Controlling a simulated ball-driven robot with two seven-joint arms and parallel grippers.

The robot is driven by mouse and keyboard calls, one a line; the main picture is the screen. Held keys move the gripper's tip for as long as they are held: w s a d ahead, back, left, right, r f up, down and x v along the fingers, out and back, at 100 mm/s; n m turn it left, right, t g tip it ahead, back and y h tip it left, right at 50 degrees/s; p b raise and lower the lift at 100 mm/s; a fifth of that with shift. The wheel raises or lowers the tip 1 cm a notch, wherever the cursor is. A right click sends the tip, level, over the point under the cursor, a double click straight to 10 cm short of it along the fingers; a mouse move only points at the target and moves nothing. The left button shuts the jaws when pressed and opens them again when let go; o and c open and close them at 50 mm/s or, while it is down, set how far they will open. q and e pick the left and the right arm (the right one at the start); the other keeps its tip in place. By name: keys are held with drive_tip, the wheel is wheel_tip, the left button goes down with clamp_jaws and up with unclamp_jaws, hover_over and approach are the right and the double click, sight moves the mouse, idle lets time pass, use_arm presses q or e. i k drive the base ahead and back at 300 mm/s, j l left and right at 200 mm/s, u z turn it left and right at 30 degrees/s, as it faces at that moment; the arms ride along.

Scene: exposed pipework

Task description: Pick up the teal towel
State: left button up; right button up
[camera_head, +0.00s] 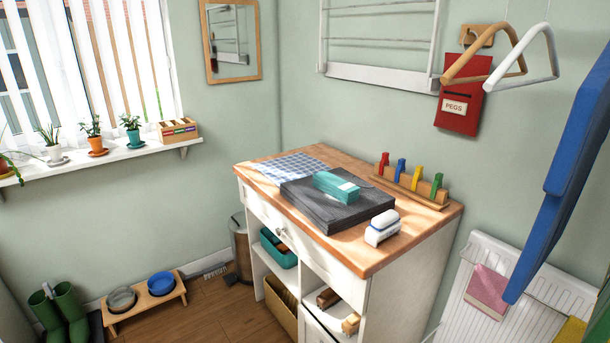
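A small teal block-shaped bundle (334,186), which looks like the folded teal towel, lies on a dark grey folded slab (325,211). A pale patch shows on its right end. The slab rests on the wooden top of a white cabinet (436,212). Neither of my grippers shows in this view.
A checked cloth (291,166) lies behind the slab to the left. A large blue panel (570,165) hangs at right.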

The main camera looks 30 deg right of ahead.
sight(345, 192)
drive_tip(key=i+j+z, duration=0.1)
drive_tip(key=i+z, duration=0.25)
drive_tip(key=i, duration=0.2)
drive_tip(key=i+j+z, duration=0.35)
drive_tip(key=i, duration=0.15)
drive_tip(key=l, duration=0.1)
